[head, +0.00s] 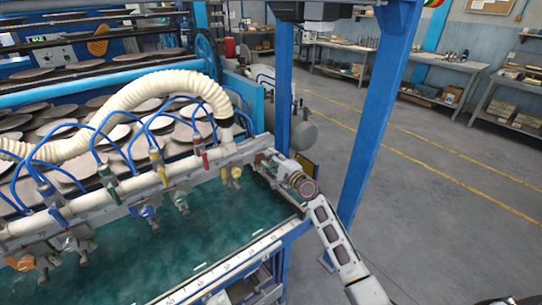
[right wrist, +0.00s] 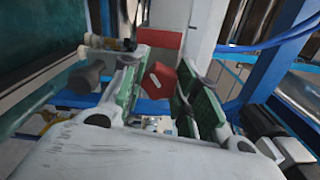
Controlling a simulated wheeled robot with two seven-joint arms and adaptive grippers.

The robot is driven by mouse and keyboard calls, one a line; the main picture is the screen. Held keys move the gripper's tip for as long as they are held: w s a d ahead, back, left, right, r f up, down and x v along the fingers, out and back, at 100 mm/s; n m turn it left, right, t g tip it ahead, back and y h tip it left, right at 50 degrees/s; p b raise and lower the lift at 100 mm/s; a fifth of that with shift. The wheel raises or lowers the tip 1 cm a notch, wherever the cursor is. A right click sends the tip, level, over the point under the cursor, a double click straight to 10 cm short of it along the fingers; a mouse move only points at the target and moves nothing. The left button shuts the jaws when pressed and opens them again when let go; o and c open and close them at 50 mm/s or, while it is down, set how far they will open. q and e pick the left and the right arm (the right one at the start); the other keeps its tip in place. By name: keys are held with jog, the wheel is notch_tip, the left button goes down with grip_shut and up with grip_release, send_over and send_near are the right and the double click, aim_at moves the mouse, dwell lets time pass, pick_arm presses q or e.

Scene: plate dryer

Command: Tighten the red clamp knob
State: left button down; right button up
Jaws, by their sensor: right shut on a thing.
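My right gripper (head: 267,158) is at the right end of the pale rail, over the corner of the green bed. In the right wrist view, its two green-padded fingers (right wrist: 160,76) stand on either side of the red clamp knob (right wrist: 157,80). The jaws are shut on the knob, though a small gap seems to show beside it. A larger red block (right wrist: 160,42) shows just beyond the knob. In the head view the knob is hidden by the gripper. My left gripper is not in view.
The pale rail (head: 130,195) carries several coloured valves and blue hoses. A thick cream hose (head: 150,88) arches above it. A blue post (head: 375,110) stands close to the right of my right arm. Open grey floor (head: 450,220) lies to the right.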

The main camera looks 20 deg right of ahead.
jog(key=shift+r+m+p, duration=0.15)
jog(key=shift+m+p, duration=0.35)
jog(key=shift+m, duration=0.4)
jog(key=shift+m+p, duration=0.55)
jog(key=shift+m, duration=0.35)
jog(key=shift+m+p, duration=0.6)
jog(key=shift+m, duration=0.5)
jog(key=shift+m+p, duration=0.3)
jog(key=shift+m, duration=0.2)
jog(key=o, duration=1)
jog(key=shift+f, duration=0.2)
